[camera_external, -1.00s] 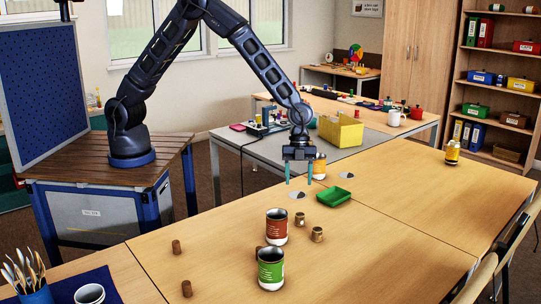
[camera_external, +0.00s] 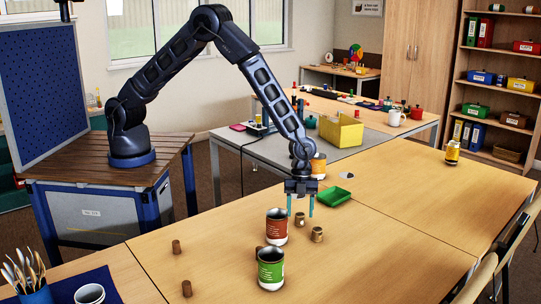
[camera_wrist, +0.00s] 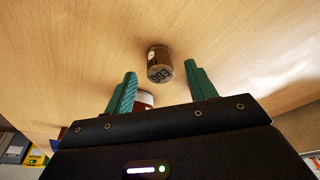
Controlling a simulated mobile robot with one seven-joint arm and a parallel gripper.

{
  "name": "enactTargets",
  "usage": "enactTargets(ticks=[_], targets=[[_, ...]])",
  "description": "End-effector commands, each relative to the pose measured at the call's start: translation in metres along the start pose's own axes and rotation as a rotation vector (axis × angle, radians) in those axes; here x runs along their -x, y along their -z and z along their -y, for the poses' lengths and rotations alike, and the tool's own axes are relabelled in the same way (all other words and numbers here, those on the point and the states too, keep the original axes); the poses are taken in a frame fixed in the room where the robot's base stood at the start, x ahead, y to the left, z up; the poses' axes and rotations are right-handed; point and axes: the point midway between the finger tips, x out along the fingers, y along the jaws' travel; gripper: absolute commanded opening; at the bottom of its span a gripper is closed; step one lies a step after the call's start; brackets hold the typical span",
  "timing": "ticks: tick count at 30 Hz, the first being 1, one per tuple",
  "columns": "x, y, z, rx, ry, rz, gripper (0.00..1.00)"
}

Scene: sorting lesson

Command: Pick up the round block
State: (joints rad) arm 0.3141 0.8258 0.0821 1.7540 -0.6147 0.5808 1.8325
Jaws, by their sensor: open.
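Several small brown round blocks stand on the near table; which one the task means, I cannot tell. One block (camera_external: 317,235) stands right of the red-brown can (camera_external: 276,227). Another (camera_external: 299,219) is just behind it, under my gripper. Two more, one block (camera_external: 176,246) and another (camera_external: 187,288), are at the left. My gripper (camera_external: 300,207) is open and empty, fingers pointing down, above the table behind the can. In the wrist view, one round block (camera_wrist: 159,65) with dark markings shows in the gap beyond the two green fingers, apart from them.
A green labelled can (camera_external: 270,268) stands in front of the red-brown can. A green tray (camera_external: 335,197) lies right of my gripper. An orange-yellow can (camera_external: 318,166) stands behind it. The right part of the table is mostly clear.

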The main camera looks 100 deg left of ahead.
Motion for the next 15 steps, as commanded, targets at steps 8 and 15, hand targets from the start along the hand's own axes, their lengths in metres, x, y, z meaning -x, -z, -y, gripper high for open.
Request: enactTargets(ticks=[8, 15], targets=[[-0.024, 0.001, 0.001, 0.001, 0.001, 0.0, 0.56], [-0.025, 0.0, 0.001, 0.001, 0.001, 0.0, 0.52]])
